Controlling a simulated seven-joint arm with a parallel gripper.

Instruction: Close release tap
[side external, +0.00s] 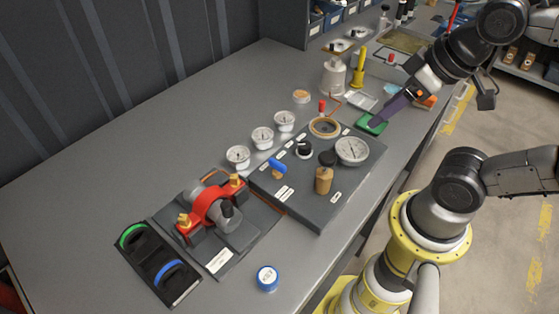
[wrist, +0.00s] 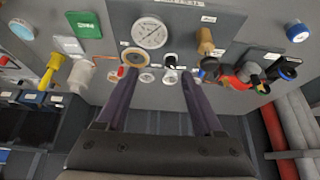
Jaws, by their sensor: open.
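The dark grey pump panel (side external: 318,204) lies on the bench in the side view. It carries a blue-handled tap (side external: 278,168), a black knob (side external: 304,148), a red-handled part (side external: 322,106), a brass ring (side external: 325,127), a large gauge (side external: 352,150) and a wooden knob (side external: 323,180). The labels are too small to read, so I cannot tell which is the release tap.
Three small gauges (side external: 263,137) stand left of the panel. A red clamp assembly (side external: 212,210), a black tray with coloured handles (side external: 160,262) and a blue-lidded tin (side external: 267,278) are nearer. A white bottle (side external: 334,76) and yellow part (side external: 359,68) stand behind. The bench's left side is clear.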

